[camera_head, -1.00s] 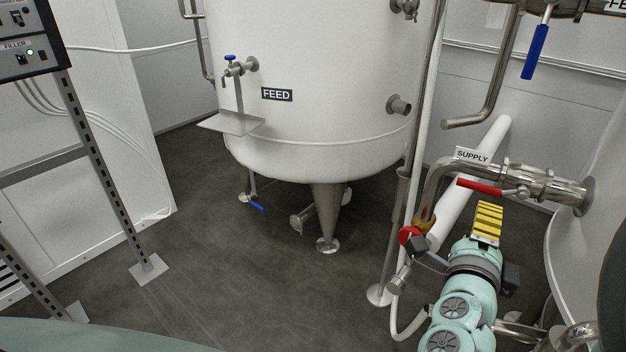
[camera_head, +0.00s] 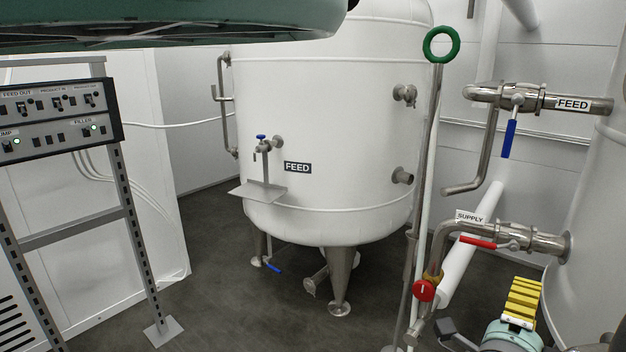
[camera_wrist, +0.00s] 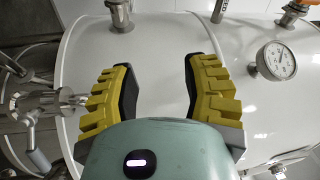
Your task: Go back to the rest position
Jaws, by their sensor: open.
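My gripper (camera_head: 525,298) shows at the lower right of the head view, its yellow-padded fingers below the supply pipe. In the wrist view my gripper (camera_wrist: 160,85) is open, with its two yellow and black fingers wide apart. Nothing is between them except the pale, curved tank surface (camera_wrist: 165,45) behind. A teal part of my arm crosses the top left of the head view.
The white feed tank (camera_head: 330,110) stands in the middle. The supply pipe (camera_head: 545,242) with its red handle (camera_head: 478,243) is just above my gripper. A control panel (camera_head: 55,120) stands left. A gauge (camera_wrist: 276,61) shows in the wrist view. Floor (camera_head: 225,300) before the tank is clear.

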